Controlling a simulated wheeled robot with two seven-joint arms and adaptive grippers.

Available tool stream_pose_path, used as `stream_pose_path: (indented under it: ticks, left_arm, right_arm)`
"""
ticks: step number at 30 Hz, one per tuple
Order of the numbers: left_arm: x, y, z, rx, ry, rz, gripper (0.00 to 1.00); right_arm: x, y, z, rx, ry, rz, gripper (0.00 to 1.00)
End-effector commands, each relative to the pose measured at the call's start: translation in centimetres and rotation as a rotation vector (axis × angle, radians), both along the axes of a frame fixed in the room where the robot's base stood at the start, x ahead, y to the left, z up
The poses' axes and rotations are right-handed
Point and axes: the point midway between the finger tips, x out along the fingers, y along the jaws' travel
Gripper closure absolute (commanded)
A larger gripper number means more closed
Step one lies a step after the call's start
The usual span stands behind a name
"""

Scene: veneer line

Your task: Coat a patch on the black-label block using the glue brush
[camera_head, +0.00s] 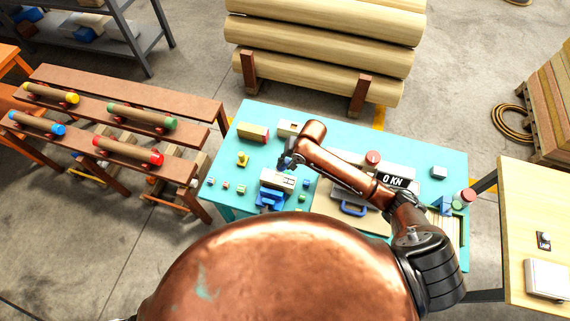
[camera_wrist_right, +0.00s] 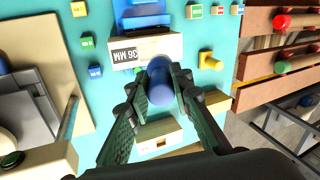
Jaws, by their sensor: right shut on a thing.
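My right gripper (camera_head: 287,163) is over the teal table, beside a white gauge. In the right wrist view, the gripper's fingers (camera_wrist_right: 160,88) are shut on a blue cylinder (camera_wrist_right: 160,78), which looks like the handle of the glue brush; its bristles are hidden. A beige block (camera_wrist_right: 155,138) with a small dark mark lies below the fingers in that view; I cannot tell if it is the black-label block. It seems to match the pale block (camera_head: 290,128) in the head view. My left gripper is not in view.
The gauge (camera_head: 277,180), reading 36 MM in the wrist view (camera_wrist_right: 145,48), has a blue base close to the gripper. Small blocks with coloured labels (camera_head: 225,185) and a yellow piece (camera_head: 243,159) stand left. A press with a 0 KN display (camera_head: 397,180) is right.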

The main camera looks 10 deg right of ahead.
Motion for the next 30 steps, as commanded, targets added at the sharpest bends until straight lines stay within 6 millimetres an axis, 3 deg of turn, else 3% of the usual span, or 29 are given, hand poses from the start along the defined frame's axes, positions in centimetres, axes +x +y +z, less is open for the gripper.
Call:
stream_pose_path:
  ticks: [14, 30]
  left_arm:
    - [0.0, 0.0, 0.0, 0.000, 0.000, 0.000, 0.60]
    - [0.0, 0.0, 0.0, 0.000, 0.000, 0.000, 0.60]
  right_arm:
    - [0.0, 0.0, -0.1, 0.000, 0.000, 0.000, 1.00]
    - [-0.5, -0.8, -1.8, -0.005, 0.003, 0.000, 1.00]
